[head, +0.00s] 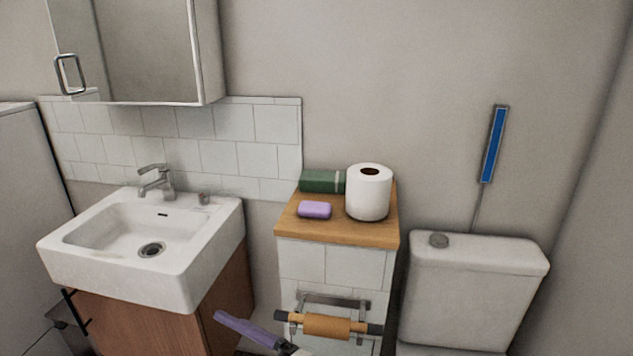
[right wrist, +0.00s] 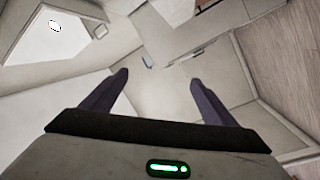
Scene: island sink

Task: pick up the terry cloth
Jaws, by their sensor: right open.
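A dark green, box-like bundle with a pale band (head: 322,181) lies at the back of the wooden ledge top (head: 345,232); it looks like the terry cloth, folded or rolled. Its right end meets the toilet roll's outline. One purple-grey finger, seemingly of my right gripper (head: 248,329), shows at the bottom of the head view, well below and left of the bundle. In the right wrist view the right gripper (right wrist: 157,80) is open and empty, its fingers wide apart. The cloth cannot be made out there. My left gripper is not in view.
A purple soap bar (head: 315,210) lies in front of the bundle, and a white toilet roll (head: 368,195) stands to its right. A holder with a brown roll (head: 327,326) juts out below the ledge. The sink (head: 120,240) is left, the toilet tank (head: 475,290) right.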

